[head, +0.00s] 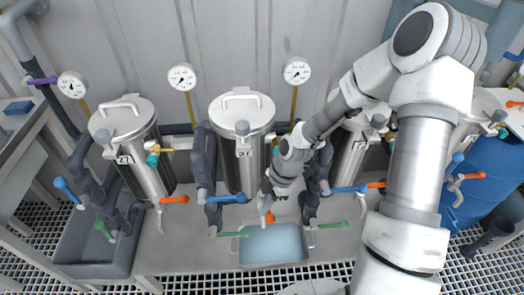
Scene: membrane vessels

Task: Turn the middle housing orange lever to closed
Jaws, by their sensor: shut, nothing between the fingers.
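The middle housing (238,158) is an upright steel vessel with a handled lid, standing behind a blue-grey tray. Its orange lever (270,218) shows only as a small orange patch just below my gripper, above the tray's back edge. My gripper (265,209) points down in front of the middle housing, at or very near this lever. It is shut and holds nothing. Whether the fingers touch the lever cannot be told. The gripper and wrist hide part of the lever, so its angle is unclear.
Steel housings stand to the left (138,150) and right (350,155), with orange levers at the left (174,199) and right (376,185). Blue lever (229,198) and green lever (234,234) sit close left of my gripper. The tray (246,264) lies below. Dark pipes flank the middle housing.

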